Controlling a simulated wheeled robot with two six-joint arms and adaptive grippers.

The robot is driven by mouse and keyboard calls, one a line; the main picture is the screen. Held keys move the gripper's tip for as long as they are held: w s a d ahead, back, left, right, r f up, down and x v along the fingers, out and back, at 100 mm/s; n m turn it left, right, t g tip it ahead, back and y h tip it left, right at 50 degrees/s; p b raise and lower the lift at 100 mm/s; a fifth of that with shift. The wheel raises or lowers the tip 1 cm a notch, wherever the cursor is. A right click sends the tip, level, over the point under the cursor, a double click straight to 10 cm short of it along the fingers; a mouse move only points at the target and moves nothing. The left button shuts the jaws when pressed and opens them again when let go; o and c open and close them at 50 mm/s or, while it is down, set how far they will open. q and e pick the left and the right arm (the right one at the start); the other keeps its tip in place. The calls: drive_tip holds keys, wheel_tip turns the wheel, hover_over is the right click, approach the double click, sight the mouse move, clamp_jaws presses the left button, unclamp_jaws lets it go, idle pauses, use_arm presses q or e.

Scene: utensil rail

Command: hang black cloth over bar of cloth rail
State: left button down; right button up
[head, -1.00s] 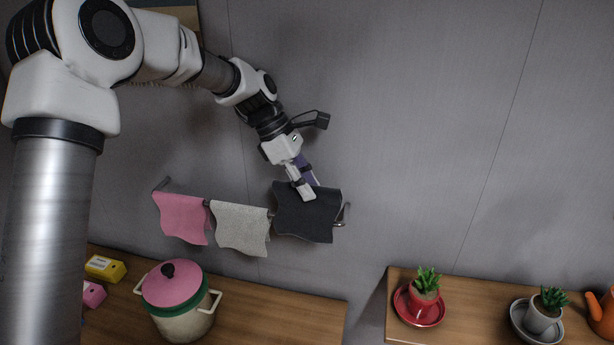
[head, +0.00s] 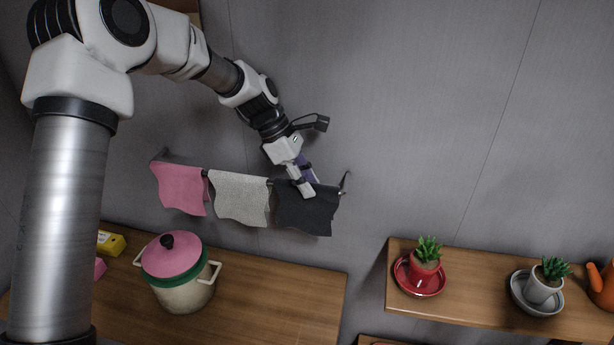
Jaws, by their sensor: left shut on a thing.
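The black cloth (head: 308,214) is at the right part of the cloth rail (head: 345,181), its top edge about level with the bar and its lower part hanging down. My left gripper (head: 306,190) is shut on the top of the black cloth and reaches down from the upper left. The bar is hidden behind the cloth and fingers there, so I cannot tell whether the cloth rests on it. The rail's right hook end shows just beyond the cloth. My right gripper is not in view.
A pink cloth (head: 181,189) and a light grey cloth (head: 240,198) hang on the rail to the left. Below are a wooden counter (head: 290,293) with a pink-lidded pot (head: 181,283), and a shelf (head: 470,289) with a red plant pot (head: 424,273) and a grey one (head: 540,291).

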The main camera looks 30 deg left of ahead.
use_arm(q)
drive_tip(key=shift+f, duration=0.1)
drive_tip(key=c, duration=0.8)
unclamp_jaws()
drive_tip(key=v, duration=1.2)
